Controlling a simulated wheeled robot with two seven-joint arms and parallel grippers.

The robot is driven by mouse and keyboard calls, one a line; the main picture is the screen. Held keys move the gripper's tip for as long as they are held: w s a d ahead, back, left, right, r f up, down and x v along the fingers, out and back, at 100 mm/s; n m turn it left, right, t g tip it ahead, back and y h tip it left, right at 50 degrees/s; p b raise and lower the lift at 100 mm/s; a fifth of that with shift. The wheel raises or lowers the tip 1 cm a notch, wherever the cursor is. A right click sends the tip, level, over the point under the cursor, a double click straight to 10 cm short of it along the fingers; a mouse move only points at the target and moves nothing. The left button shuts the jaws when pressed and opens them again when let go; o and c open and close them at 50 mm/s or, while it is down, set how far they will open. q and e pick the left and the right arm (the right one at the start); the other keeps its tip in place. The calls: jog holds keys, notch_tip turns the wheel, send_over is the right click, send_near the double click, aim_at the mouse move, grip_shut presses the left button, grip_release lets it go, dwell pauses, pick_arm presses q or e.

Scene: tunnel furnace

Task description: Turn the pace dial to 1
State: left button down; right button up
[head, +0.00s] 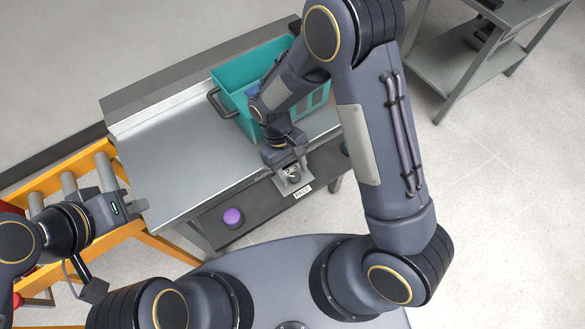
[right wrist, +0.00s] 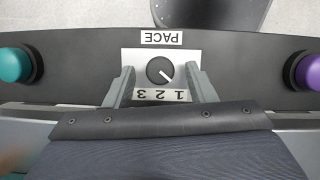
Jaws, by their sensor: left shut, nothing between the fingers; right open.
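The pace dial (right wrist: 160,70) is a round dark knob on a light plate, beneath an upside-down PACE label (right wrist: 161,38) in the right wrist view. Its white mark points to the lower right, toward the rightmost digit of the upside-down scale (right wrist: 161,95), which reads as 1. My right gripper (right wrist: 160,76) is open, with one finger on each side of the dial and visible gaps between. In the head view the right gripper (head: 292,180) is over the panel and mostly hides the dial. My left gripper (head: 140,205) is shut and empty, at the left by the orange frame.
A purple button (head: 233,217) and a teal button (right wrist: 12,65) flank the dial on the dark panel. A teal crate (head: 232,82) stands on the metal table (head: 170,150) behind. An orange roller frame (head: 75,177) is at the left. A grey bench (head: 470,70) stands top right.

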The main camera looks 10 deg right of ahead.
jog(key=shift+r, duration=0.1)
jog(key=v, duration=0.7)
jog(key=shift+w+r, duration=0.15)
jog(key=shift+r, duration=0.1)
jog(key=s+d+r+m+t+y, duration=0.1)
jog(key=s+d+r+y, duration=0.1)
jog(key=d+r, duration=0.15)
jog(key=s+d+r+m+t+y+p, duration=0.1)
jog(key=d+r, duration=0.1)
jog(key=r, duration=0.3)
jog(key=s+d+r+m+t+y, duration=0.1)
jog(key=s+d+r+y, duration=0.15)
jog(key=r, duration=0.25)
jog(key=s+d+r+m+t+p, duration=0.1)
jog(key=s+d+r+m+t, duration=0.2)
jog(key=s+t, duration=0.3)
jog(key=s+d+r, duration=0.1)
jog(key=s, duration=0.2)
jog(key=shift+d+r+m+t, duration=0.3)
jog(key=shift+d+m, duration=0.05)
jog(key=shift+m, duration=0.05)
jog(key=shift+s, duration=0.1)
